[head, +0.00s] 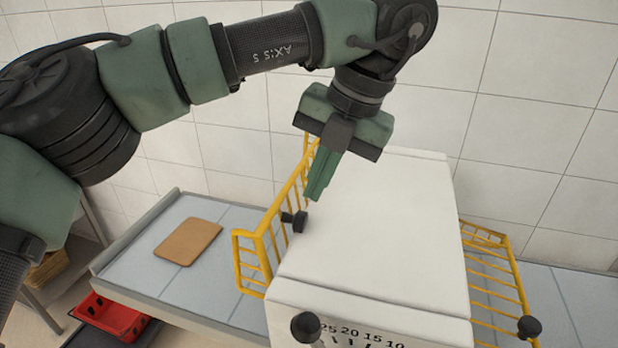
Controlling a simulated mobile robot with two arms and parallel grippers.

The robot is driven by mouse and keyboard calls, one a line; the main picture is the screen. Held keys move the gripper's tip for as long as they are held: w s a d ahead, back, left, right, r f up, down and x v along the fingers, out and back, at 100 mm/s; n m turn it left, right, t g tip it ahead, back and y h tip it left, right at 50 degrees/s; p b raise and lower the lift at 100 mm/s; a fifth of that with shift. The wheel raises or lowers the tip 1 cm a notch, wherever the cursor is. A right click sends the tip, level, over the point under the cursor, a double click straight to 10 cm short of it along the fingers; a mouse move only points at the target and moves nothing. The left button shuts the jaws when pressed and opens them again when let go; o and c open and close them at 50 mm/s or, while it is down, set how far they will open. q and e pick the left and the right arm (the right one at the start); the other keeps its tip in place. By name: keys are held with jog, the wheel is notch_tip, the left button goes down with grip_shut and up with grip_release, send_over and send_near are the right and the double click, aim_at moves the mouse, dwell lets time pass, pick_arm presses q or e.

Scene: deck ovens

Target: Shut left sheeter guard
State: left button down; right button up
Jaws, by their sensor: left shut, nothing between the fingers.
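The left sheeter guard (243,264) is a yellow wire cage on the left side of the white sheeter body (385,230). Its long top part slants up towards the back, and a black knob (298,221) sits on it beside the body. My left gripper (316,192) is shut and empty. It points down over the left edge of the body, close to the guard and a little behind the knob; I cannot tell whether it touches the guard. Part of the guard is hidden behind the gripper. My right gripper is not in view.
A second yellow guard (497,291) with a black knob is on the right side. A brown slab (188,241) lies on the left table (150,278). A red crate (108,317) is low at left. A dial and a black knob (306,326) are on the sheeter's front. A tiled wall stands behind.

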pick_arm(q)
jog(key=p, duration=0.2)
send_near(272, 237)
jog(key=d+f, duration=0.2)
jog(key=f, duration=0.1)
jog(key=shift+s+d+f, duration=0.1)
jog(key=shift+s+d, duration=0.05)
jog(key=shift+s, duration=0.2)
jog(key=a, duration=0.1)
jog(key=a+p, duration=0.1)
jog(key=w+a, duration=0.1)
jog(key=a, duration=0.1)
jog(key=shift+f+p, duration=0.3)
jog(key=shift+f, duration=0.05)
jog(key=shift+w+d, duration=0.1)
